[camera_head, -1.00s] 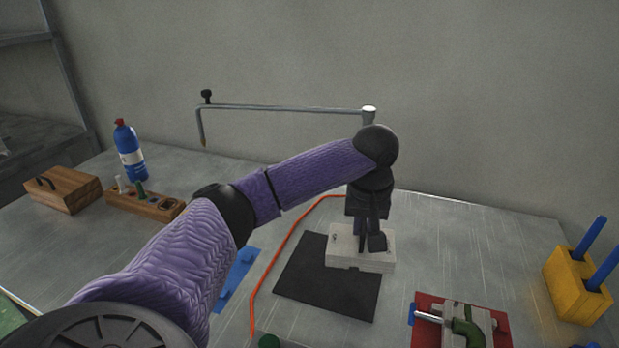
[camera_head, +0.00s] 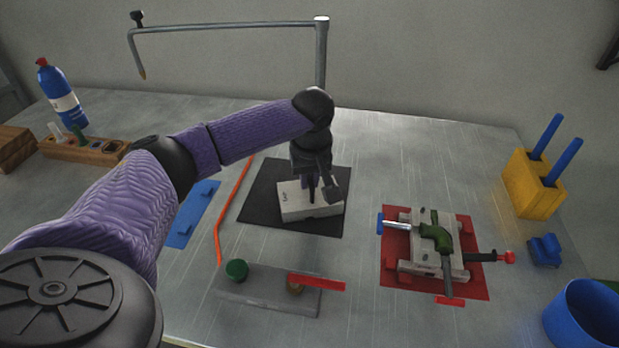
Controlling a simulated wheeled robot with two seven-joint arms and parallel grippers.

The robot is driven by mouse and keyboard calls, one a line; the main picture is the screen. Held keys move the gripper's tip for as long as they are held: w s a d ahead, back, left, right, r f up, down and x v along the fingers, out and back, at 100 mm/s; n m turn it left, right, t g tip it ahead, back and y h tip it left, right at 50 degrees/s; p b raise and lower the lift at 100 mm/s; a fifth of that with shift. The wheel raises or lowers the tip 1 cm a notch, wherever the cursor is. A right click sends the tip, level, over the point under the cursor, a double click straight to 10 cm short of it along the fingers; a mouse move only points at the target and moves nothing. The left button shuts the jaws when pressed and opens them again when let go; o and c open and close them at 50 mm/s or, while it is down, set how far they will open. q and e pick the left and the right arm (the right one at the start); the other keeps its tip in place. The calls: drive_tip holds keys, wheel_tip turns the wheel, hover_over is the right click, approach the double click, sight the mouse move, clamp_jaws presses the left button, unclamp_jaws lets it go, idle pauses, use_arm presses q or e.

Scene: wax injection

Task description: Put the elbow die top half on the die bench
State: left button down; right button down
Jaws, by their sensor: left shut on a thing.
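A pale, whitish block (camera_head: 298,207) with a small dark mark, which looks like the elbow die top half, is over the black mat (camera_head: 262,190). My left gripper (camera_head: 320,190) points down onto it and is shut on its upper part. The fingers hide part of the block's top. I cannot tell whether the block touches the mat or hangs just above it. Nothing in view is clearly marked as the die bench. My right gripper is not in view.
A clamp fixture with a green piece (camera_head: 437,237) stands on a red mat at right. A grey slab (camera_head: 262,297) with a green knob lies in front. A thin metal post and arm (camera_head: 321,60) rises behind. A yellow holder (camera_head: 531,186) and blue bin (camera_head: 585,318) are right.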

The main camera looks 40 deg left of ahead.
use_arm(q)
drive_tip(key=c, duration=0.7)
unclamp_jaws()
drive_tip(key=shift+f, duration=0.1)
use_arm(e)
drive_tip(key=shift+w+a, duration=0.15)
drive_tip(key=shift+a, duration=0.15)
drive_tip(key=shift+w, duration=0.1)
use_arm(q)
drive_tip(key=r+p, duration=0.1)
drive_tip(key=r, duration=0.3)
drive_tip(key=d+r+p, duration=0.1)
drive_tip(key=r+p, duration=0.1)
drive_tip(key=r, duration=0.2)
drive_tip(key=s+r+p, duration=0.1)
drive_tip(key=r+p, duration=0.1)
drive_tip(key=r, duration=0.2)
drive_tip(key=shift+d, duration=0.25)
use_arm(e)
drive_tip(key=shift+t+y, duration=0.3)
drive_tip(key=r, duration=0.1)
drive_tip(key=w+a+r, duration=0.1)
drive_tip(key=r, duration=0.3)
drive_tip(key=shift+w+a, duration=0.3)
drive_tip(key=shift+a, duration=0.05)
